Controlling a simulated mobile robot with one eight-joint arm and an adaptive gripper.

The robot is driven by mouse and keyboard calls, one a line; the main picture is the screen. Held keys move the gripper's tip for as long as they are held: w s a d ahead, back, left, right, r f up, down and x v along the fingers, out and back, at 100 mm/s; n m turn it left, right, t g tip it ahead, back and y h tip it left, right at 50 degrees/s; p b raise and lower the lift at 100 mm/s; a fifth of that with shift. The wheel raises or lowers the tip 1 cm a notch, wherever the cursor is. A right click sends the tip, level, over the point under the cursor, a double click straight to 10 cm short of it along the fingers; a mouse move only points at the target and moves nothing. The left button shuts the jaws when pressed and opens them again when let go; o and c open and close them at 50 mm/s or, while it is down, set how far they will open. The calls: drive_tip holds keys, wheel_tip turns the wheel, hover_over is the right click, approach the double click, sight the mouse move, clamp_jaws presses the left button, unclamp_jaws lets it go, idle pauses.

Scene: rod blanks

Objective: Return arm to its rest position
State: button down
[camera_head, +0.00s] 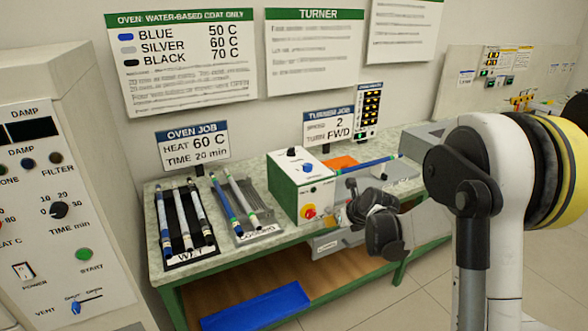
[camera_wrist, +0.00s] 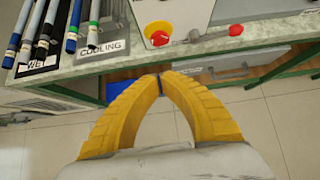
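My arm reaches in from the right in the head view, its wrist in front of the bench's front edge beside the turner. My gripper (camera_wrist: 160,76) shows two yellow fingers that curve together and meet at the tips, with no rod between them. In the head view it is mostly hidden behind my dark wrist.
The bench (camera_head: 150,215) holds a WET rack (camera_head: 203,252) and a COOLING rack (camera_head: 268,234), both with rods. The turner (camera_head: 288,190) has a red knob; a blue rod (camera_head: 372,163) lies to its right. A blue tray (camera_head: 258,308) is below. Floor in front looks clear.

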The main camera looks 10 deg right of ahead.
drive_tip(key=s+a+r+n+g+h, duration=0.1)
drive_tip(key=s+a+r+n, duration=0.1)
drive_tip(key=s+r+n, duration=0.5)
drive_tip(key=s+a+r+n, duration=0.2)
drive_tip(key=s+r+n, duration=0.4)
drive_tip(key=s+n, duration=0.35)
drive_tip(key=s+n+h, duration=0.1)
drive_tip(key=s+n, duration=1.4)
drive_tip(key=s, duration=0.3)
drive_tip(key=shift+s+f+n+g+h, duration=0.25)
drive_tip(key=shift+s+n+g+h, duration=0.05)
drive_tip(key=shift+n+h, duration=0.1)
